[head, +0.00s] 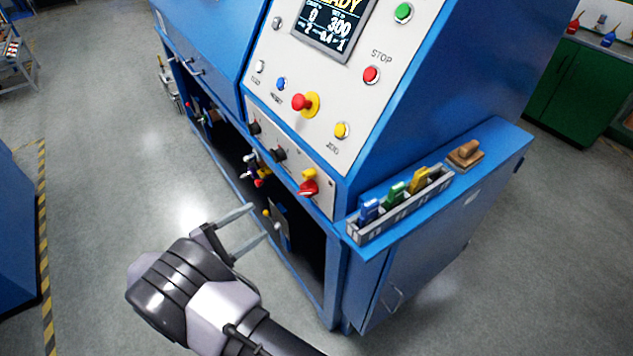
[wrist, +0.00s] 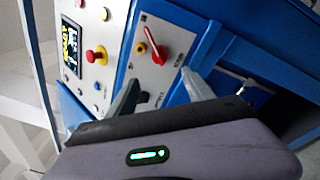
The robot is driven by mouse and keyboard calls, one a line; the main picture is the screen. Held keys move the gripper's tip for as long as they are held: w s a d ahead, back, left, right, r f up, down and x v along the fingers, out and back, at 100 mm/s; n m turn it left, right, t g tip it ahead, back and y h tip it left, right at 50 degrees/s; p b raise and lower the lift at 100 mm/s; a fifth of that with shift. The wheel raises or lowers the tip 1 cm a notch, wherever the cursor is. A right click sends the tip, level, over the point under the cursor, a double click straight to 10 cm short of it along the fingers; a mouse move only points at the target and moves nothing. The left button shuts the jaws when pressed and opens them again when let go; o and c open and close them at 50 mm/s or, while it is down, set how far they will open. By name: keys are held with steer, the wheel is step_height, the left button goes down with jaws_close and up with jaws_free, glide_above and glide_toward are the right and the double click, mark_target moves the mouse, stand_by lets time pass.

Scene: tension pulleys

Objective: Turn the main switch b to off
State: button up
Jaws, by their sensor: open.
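A rotary switch with a red handle (head: 308,187) sits on the lower front panel of the blue machine, below the sloped console. A bit of yellow shows above its handle. In the wrist view the red handle (wrist: 156,47) stands out from a pale plate, slanted, with small lettering I cannot read. My gripper (head: 264,217) is open and empty, in front of the machine, left of and below the switch in the head view. In the wrist view its fingertips (wrist: 160,78) are spread apart, with the red handle beyond them. They look apart from it.
The console has a red emergency button (head: 301,102) on yellow, a yellow button (head: 342,130) and a red stop button (head: 372,75). A side shelf holds a grey rack (head: 400,207) with coloured tags and a wooden stamp (head: 466,153).

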mark_target(300, 194)
steer(key=shift+b+x, duration=1.65)
steer(key=shift+x, duration=6.15)
steer(key=shift+s+d, duration=0.1)
jaws_close()
